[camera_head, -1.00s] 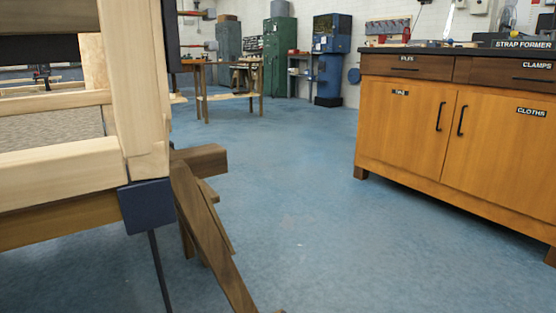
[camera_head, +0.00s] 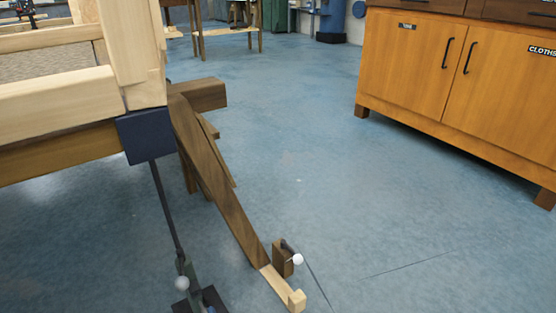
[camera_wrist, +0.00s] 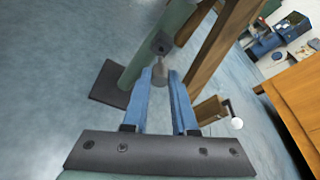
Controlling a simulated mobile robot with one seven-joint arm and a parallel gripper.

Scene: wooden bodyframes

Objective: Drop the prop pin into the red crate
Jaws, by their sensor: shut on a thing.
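In the wrist view my gripper (camera_wrist: 160,76) has its two blue fingers close together, shut on a small grey pin (camera_wrist: 161,67), which I take for the prop pin. The pin's far end is close to a dark fitting on a grey-green post (camera_wrist: 146,60); I cannot tell whether it is still in it. The post stands on a dark square base plate (camera_wrist: 109,84). In the head view only a small blue part of my gripper (camera_head: 209,296) shows at the bottom edge, beside the post. The red crate is not in view.
A slanting brown wooden brace (camera_head: 215,185) runs to the floor by a wooden block with a white ball (camera_head: 298,259). A pale timber frame (camera_head: 60,95) with a dark rod (camera_head: 163,208) stands at left. An orange cabinet (camera_head: 410,75) stands at right. Blue floor between is clear.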

